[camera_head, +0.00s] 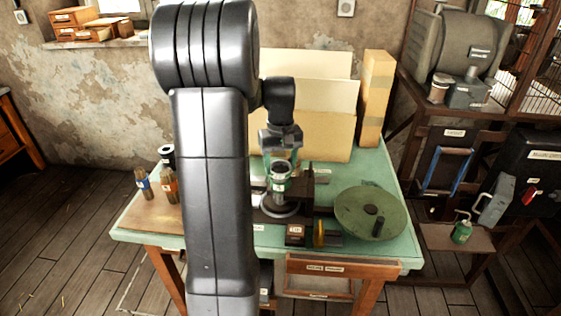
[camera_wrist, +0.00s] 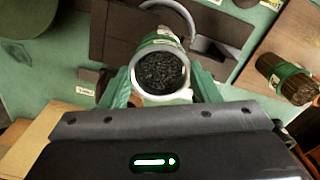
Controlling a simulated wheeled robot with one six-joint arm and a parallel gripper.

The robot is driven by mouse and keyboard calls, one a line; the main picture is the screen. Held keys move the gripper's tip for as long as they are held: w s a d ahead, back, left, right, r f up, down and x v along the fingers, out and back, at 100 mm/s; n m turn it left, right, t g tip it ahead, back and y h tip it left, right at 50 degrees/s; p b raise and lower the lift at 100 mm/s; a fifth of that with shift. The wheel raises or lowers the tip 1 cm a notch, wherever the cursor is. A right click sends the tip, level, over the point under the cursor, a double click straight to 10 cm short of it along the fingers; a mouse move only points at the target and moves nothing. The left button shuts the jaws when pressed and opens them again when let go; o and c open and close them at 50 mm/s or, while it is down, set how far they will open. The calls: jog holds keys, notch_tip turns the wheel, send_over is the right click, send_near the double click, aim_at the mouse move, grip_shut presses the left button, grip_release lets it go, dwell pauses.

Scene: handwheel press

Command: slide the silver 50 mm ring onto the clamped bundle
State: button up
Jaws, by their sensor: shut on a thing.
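My gripper (camera_wrist: 162,88) has its two green fingers shut on the silver ring (camera_wrist: 160,98), one on each side. The dark, speckled end of the clamped bundle (camera_wrist: 160,72) shows inside the ring's opening in the wrist view. I cannot tell from this angle how far the ring is down over the bundle. A pale label with green shows just beyond the ring. In the head view my gripper (camera_head: 281,160) points down over the press (camera_head: 268,214), above a round grey base (camera_head: 279,207). The fingers partly hide the ring there.
Cardboard boxes (camera_head: 325,135) stand behind.

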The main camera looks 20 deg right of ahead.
jog(key=o, duration=1.1)
jog(key=shift+c, duration=0.2)
notch_tip(320, 180, up, 14)
jog(key=shift+f, duration=0.15)
